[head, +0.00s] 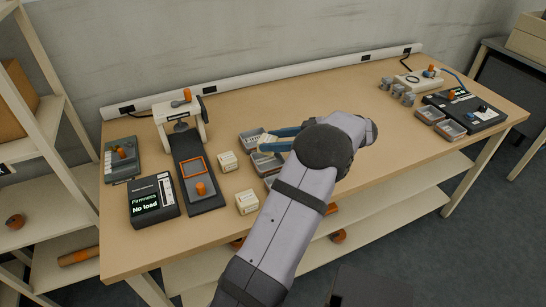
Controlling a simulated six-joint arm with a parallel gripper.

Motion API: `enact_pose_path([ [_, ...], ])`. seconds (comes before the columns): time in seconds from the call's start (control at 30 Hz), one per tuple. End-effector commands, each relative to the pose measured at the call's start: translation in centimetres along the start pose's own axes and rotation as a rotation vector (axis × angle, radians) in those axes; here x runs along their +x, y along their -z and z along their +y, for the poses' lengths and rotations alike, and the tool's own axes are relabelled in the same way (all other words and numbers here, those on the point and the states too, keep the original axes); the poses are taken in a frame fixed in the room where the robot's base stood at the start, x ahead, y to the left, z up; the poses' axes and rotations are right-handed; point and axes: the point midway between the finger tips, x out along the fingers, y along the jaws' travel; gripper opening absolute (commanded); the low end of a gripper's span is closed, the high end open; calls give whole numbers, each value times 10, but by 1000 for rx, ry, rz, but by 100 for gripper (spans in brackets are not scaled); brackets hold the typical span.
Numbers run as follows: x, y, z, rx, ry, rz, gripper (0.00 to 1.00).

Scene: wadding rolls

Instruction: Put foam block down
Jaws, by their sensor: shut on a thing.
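My gripper (272,140) shows in the head view as two blue fingers reaching left from behind my arm, over the small grey trays in the middle of the table. It is shut on a small pale piece, the foam block (264,140), which shows between the fingertips. The block is small here, and its lower side is hard to make out. I cannot tell whether it touches the tray below. My arm hides the gripper's body and the table to its right.
Grey trays (266,163) sit beneath the gripper. Two cream boxes (228,161) (247,202) stand left of them. A dark plate with an orange frame (193,167), a firmness display (153,199) and a press (181,122) stand further left. Trays and devices (464,111) fill the right end. The table's middle right is clear.

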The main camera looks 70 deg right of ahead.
Motion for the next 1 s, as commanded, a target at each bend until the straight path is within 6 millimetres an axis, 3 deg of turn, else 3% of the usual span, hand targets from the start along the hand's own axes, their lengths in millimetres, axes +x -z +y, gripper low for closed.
enact_pose_path([
  [0.13, 7, -16, 0, 1, 0, 1, 16],
  [0.47, 11, -25, 0, 0, 0, 0, 16],
  [0.7, 21, -50, 0, 2, 0, 1, 16],
  [1.0, 23, -54, 0, -1, -1, 0, 16],
])
